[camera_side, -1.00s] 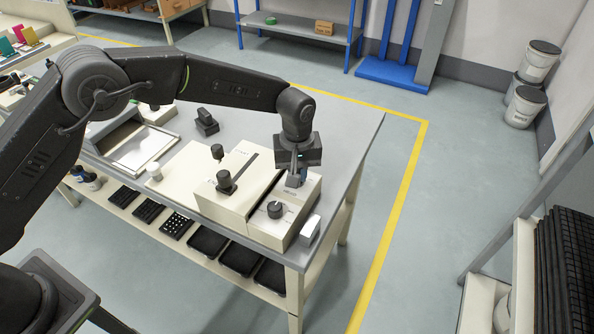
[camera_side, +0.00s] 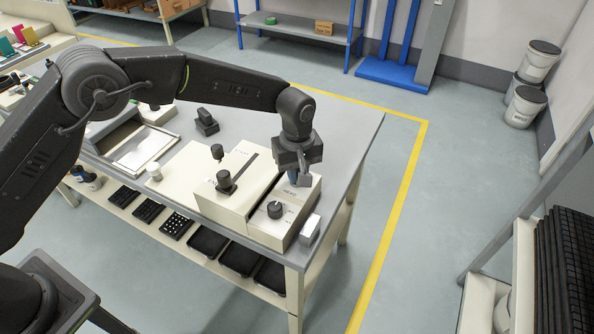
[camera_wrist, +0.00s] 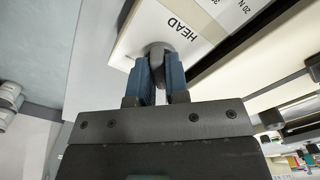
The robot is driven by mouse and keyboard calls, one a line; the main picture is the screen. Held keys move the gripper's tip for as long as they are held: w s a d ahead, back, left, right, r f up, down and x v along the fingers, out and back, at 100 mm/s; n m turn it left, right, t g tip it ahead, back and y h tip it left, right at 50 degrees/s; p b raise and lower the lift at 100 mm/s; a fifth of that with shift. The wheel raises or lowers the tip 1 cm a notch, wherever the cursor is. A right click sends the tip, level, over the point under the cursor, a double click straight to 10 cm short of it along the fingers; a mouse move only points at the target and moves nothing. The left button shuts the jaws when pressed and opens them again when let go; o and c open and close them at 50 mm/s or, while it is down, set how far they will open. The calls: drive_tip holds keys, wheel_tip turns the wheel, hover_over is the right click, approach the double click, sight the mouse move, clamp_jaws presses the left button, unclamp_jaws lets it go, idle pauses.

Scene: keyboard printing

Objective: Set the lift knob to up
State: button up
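In the side view my gripper (camera_side: 299,180) points down over the back part of a narrow cream box (camera_side: 291,225) at the table's right end. In the wrist view the two blue fingers (camera_wrist: 160,64) stand on either side of a grey knob (camera_wrist: 157,48) beside the label HEAD and appear closed on it. In the side view the gripper hides this knob. A round black knob (camera_side: 275,210) sits on the front part of the same box. I cannot read which knob is marked as the lift knob, nor its setting.
A wider cream unit (camera_side: 240,165) with a dark slot and a black knob (camera_side: 225,181) stands left of the box. Another black knob (camera_side: 217,152) and a dark block (camera_side: 206,122) are farther left. The grey table (camera_side: 330,135) is clear behind the box.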

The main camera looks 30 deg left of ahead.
drive_tip(key=o, duration=0.4)
wheel_tip(320, 180, up, 14)
drive_tip(key=shift+f, duration=0.1)
idle(0.5)
